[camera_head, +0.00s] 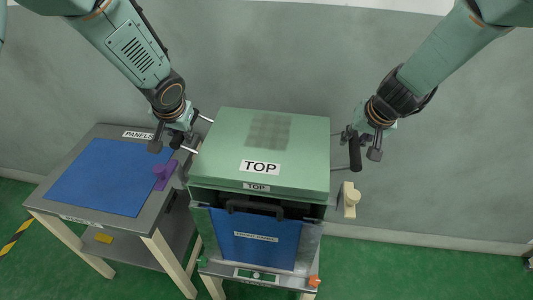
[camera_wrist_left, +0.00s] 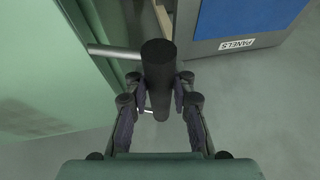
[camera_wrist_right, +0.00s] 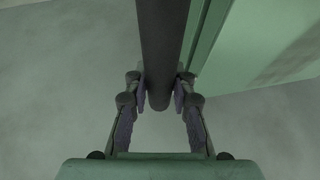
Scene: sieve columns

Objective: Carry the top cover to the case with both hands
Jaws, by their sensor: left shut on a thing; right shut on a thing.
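The green top cover (camera_head: 225,150), labelled TOP, is in the middle of the head view, above the case. The case (camera_head: 312,240) has a blue front panel (camera_head: 255,232) with a dark handle. A dark band shows between cover and case; I cannot tell whether they touch. My left gripper (camera_head: 178,140) is at the cover's left side, shut on a dark bar handle (camera_wrist_left: 157,70). My right gripper (camera_head: 360,145) is at its right side, shut on the other dark handle (camera_wrist_right: 158,45). The cover also shows in both wrist views (camera_wrist_left: 40,70) (camera_wrist_right: 265,50).
A table (camera_head: 55,190) with a blue mat (camera_head: 100,175) labelled PANELS stands at the left. A purple piece (camera_head: 166,174) is at its right edge. A cream knob-like part (camera_head: 349,200) is right of the case, an orange one (camera_head: 314,281) lower. Green floor (camera_head: 420,275) is clear at the right.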

